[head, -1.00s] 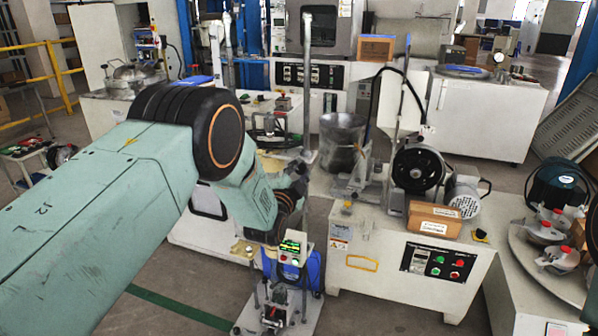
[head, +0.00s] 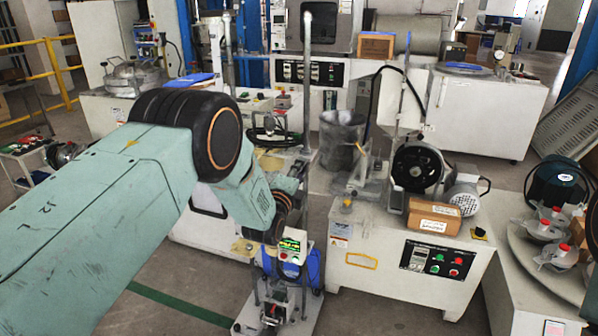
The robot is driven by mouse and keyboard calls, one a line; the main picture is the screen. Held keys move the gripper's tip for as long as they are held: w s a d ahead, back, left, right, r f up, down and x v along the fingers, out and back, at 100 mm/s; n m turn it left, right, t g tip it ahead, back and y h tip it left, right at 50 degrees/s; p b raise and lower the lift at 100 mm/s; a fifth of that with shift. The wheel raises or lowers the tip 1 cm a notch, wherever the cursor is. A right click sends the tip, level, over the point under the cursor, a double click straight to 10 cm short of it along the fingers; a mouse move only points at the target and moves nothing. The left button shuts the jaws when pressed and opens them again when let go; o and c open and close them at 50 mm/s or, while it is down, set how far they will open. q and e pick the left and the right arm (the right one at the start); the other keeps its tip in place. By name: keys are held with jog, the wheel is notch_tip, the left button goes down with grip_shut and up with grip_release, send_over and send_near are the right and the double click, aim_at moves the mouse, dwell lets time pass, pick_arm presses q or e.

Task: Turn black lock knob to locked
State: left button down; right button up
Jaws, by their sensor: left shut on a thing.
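My left arm comes in from the left, and its wrist covers much of the middle of the head view. My left gripper (head: 276,231) is mostly hidden by the wrist, just above a small device with a lit green display (head: 290,246). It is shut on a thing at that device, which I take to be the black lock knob. The knob itself is hidden behind the wrist and fingers, so its turn position cannot be told. My right gripper is not in view.
A white bench unit (head: 375,282) with a control panel (head: 436,260) and a cardboard box (head: 433,217) stands right of the gripper. A small stand (head: 272,308) is below the display. A round table (head: 540,262) is at the right. Floor is clear at lower left.

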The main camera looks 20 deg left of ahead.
pick_arm(q)
jog(key=shift+m, duration=0.3)
jog(key=c, duration=1.1)
grip_release()
jog(key=shift+o, duration=0.2)
jog(key=shift+s, duration=0.1)
jog(key=s, duration=1.1)
jog(key=shift+s+a+f, duration=0.2)
jog(key=shift+s, duration=0.2)
